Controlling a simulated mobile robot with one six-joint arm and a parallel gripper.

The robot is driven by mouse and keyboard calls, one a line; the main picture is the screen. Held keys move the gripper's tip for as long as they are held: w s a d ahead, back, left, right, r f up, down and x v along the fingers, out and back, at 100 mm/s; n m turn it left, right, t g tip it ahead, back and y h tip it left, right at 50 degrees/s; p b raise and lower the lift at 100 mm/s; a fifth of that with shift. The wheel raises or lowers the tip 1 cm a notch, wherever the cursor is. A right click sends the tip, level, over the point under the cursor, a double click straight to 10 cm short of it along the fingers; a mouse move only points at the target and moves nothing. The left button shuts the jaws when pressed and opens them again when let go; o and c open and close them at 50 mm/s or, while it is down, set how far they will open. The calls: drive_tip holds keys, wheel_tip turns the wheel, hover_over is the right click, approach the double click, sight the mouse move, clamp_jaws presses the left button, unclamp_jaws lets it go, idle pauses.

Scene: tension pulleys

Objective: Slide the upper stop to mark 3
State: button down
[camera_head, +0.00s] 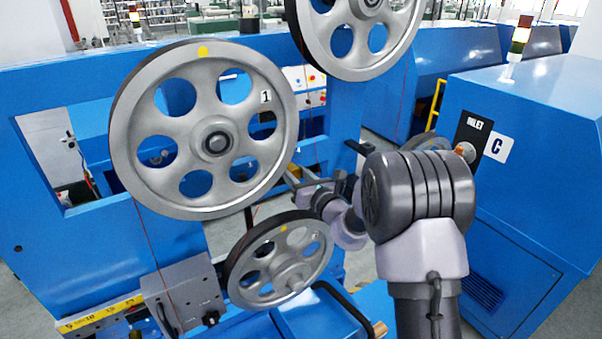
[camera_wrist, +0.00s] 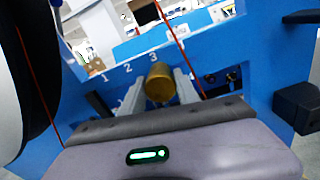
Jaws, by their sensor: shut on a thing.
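A brass, round-ended knob (camera_wrist: 160,82), seemingly the upper stop's handle, shows in the wrist view between the two grey fingers of my gripper (camera_wrist: 162,90). My gripper is shut on it. White marks 1, 2 and 3 (camera_wrist: 153,57) run along the blue panel behind. The knob appears just below mark 3, slightly to its right; its exact alignment is hard to tell from this angle. In the head view my gripper (camera_head: 306,190) is right of the large pulley, partly hidden by my wrist, and the knob cannot be made out.
The large spoked pulley (camera_head: 217,144) stands left of my gripper, and a smaller pulley (camera_head: 278,262) is below it. Another pulley (camera_head: 352,35) is above. Thin red wires run past the pulleys. A black block (camera_wrist: 298,106) juts out at right in the wrist view. Blue cabinet C (camera_head: 520,150) stands right.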

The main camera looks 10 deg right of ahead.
drive_tip(key=c, duration=0.9)
unclamp_jaws()
drive_tip(key=shift+a, duration=0.1)
drive_tip(key=shift+s+d, duration=0.15)
drive_tip(key=shift+d, duration=0.05)
drive_tip(key=b+v, duration=0.2)
drive_tip(key=v, duration=1.5)
drive_tip(key=shift+b, duration=0.3)
drive_tip(key=shift+s+a, duration=0.1)
